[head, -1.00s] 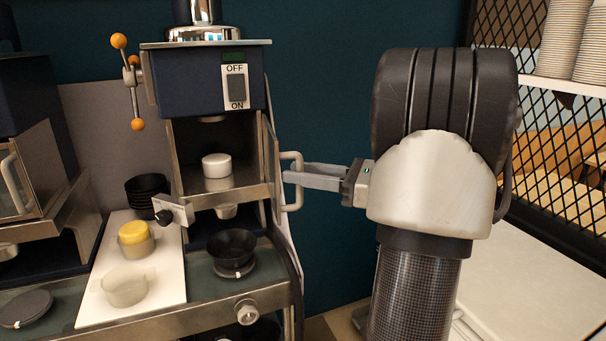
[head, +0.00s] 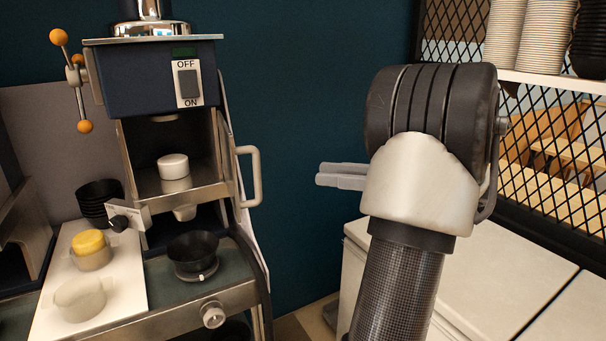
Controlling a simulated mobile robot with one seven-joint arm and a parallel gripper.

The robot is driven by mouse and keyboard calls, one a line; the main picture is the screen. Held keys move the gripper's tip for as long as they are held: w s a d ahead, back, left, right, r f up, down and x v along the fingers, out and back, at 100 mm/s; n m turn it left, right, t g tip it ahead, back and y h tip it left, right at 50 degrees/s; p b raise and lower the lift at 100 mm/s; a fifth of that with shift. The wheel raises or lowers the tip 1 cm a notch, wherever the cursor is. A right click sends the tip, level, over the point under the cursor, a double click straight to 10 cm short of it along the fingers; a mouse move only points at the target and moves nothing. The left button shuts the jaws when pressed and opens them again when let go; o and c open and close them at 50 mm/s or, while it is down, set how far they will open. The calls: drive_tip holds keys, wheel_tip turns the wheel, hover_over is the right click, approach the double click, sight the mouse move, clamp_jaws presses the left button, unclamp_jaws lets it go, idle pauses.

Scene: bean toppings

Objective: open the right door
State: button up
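The right door (head: 225,110) is a thin panel on the right side of the dark blue machine. I see it nearly edge-on, so it stands swung away from the machine's front, and the compartment behind is exposed. Its light bar handle (head: 256,178) sticks out to the right. My gripper (head: 328,175) is to the right of the handle, with a clear gap between them in the picture. Its two grey fingers point left and hold nothing visible. They overlap in this view, so the gap between them cannot be judged.
The machine holds a white round piece (head: 173,167) inside and a black bowl (head: 194,250) below. A white board (head: 113,295) carries a yellow-topped cup (head: 90,248) and a clear cup. A white counter (head: 490,280) and black mesh (head: 550,150) stand at right. Blue wall space lies between handle and gripper.

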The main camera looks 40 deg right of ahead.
drive_tip(key=shift+v, duration=1.25)
